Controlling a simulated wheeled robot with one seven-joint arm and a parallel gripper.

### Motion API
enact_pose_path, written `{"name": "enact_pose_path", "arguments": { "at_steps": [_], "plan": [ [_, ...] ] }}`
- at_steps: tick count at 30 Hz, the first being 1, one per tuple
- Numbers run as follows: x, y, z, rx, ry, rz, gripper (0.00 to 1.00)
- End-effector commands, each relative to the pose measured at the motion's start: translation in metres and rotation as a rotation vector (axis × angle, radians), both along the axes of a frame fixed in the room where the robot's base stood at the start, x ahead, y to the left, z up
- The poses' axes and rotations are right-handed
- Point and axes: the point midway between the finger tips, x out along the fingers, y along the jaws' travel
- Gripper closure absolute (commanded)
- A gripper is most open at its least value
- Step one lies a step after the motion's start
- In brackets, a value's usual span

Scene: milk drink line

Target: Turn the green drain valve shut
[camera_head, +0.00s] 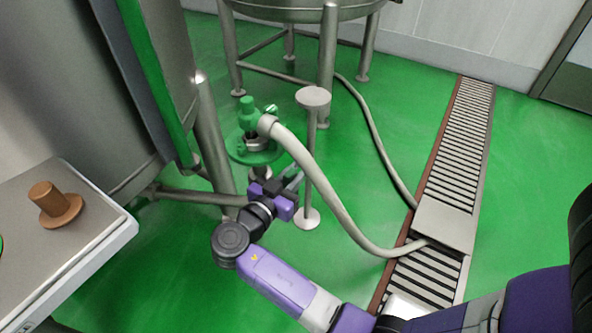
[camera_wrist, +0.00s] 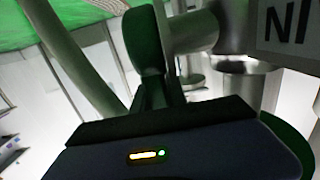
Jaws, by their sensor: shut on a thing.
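The green drain valve (camera_head: 248,113) is on the pipework beside the big steel tank in the head view. A round green wheel or disc (camera_head: 240,153) lies low around the pipe. My gripper (camera_head: 272,183) is just below and to the right of that disc, with the purple wrist behind it. In the wrist view a dark green upright handle (camera_wrist: 147,45) rises from between the fingers of my gripper (camera_wrist: 155,92), which is shut on it. The fingertips are mostly hidden in shadow, and the exact grip on the handle is hard to see.
A pale hose (camera_head: 325,195) curves from the valve to the floor drain (camera_head: 455,160). A steel stand with a round top (camera_head: 313,97) stands close right of my gripper. A tank leg (camera_head: 212,140) is on the left. A bench (camera_head: 90,245) holds a brown knob (camera_head: 55,203). Green floor is free farther right.

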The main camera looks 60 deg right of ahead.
Motion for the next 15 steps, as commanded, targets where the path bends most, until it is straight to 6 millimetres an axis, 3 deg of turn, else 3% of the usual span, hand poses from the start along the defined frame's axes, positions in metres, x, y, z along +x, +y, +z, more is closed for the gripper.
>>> {"name": "enact_pose_path", "arguments": {
  "at_steps": [15],
  "plan": [
    [0.000, -0.018, -0.011, 0.377, 0.014, -0.001, 1.00]
  ]
}}
